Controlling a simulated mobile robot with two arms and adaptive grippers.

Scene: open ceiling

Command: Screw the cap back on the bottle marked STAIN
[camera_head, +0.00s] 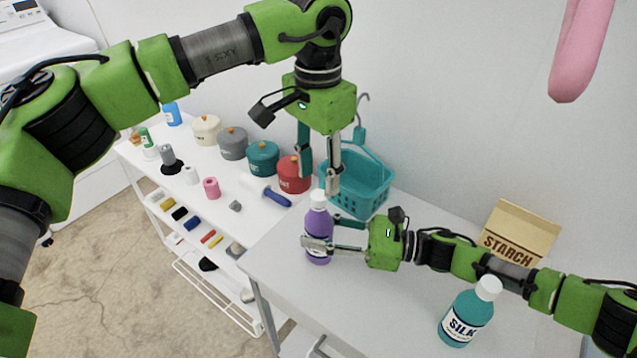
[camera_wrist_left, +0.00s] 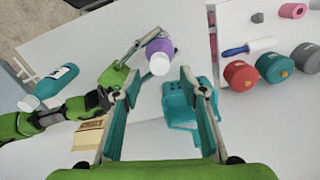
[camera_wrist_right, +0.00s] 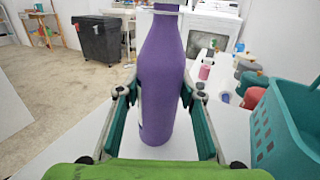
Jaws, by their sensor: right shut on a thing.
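A purple bottle (camera_head: 319,228) stands upright on the white table, with a white cap (camera_head: 318,196) on its neck. I cannot tell how tightly the cap sits, and the bottle's label is mostly hidden, so its word is unreadable. My right gripper (camera_head: 318,245) is shut on the bottle's body; the right wrist view shows the purple bottle (camera_wrist_right: 164,85) between its fingers. My left gripper (camera_head: 319,188) points down right above the bottle, its fingers apart and empty. The left wrist view shows the cap (camera_wrist_left: 159,65) beyond and between the open fingers (camera_wrist_left: 160,80).
A teal SILK bottle (camera_head: 467,312) stands at the front right. A STARCH box (camera_head: 518,234) is behind my right arm. A teal basket (camera_head: 358,185) stands close behind the purple bottle. Canisters, including a red one (camera_head: 293,176), line the left shelf. A pink object (camera_head: 580,50) hangs at upper right.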

